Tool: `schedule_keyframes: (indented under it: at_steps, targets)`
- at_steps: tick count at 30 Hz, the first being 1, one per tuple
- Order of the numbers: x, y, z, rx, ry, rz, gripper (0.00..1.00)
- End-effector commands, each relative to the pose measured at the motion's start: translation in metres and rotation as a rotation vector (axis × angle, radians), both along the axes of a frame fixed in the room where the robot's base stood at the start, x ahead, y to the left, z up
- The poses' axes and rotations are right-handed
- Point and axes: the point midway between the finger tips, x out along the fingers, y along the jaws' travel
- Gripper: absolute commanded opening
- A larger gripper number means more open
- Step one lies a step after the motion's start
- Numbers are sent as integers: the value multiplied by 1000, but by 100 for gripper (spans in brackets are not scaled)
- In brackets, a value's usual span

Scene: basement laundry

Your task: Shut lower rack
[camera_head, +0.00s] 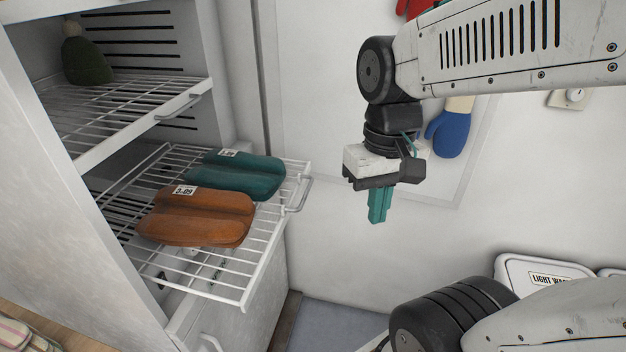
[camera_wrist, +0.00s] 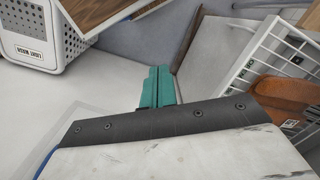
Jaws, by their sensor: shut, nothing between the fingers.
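The lower rack (camera_head: 262,266) is a white wire shelf pulled out of the white cabinet. It carries an orange-brown padded item (camera_head: 200,218) with a tag and a teal padded item (camera_head: 240,172) behind it. Its front handle (camera_head: 299,194) is at the right edge. The rack also shows at the right of the wrist view (camera_wrist: 262,52), with part of the orange-brown item (camera_wrist: 285,100). My gripper (camera_head: 378,218) has teal fingers that are shut and empty. It hangs to the right of the rack, apart from the handle. The fingers also show in the wrist view (camera_wrist: 158,76).
An upper wire rack (camera_head: 135,118) sits inside the cabinet with a dark green knit hat (camera_head: 86,60) on it. A white bin labelled "LIGHT WASH" (camera_head: 520,268) stands at lower right. A blue mitten (camera_head: 449,134) hangs on the wall behind my arm.

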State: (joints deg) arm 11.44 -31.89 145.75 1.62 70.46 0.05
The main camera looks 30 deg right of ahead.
Motion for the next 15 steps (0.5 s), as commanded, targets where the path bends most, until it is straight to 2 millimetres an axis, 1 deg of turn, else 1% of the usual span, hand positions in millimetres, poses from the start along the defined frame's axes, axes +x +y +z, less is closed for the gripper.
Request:
schedule_keyframes:
  at_steps: [1, 3, 11, 15]
  targets:
    - [4, -7, -11, 40, 60, -67, 0]
    - [10, -12, -23, 107, 126, -158, 0]
    - [39, -28, -64, 429, 342, -545, 0]
    - [60, -41, -85, 635, 432, -776, 0]
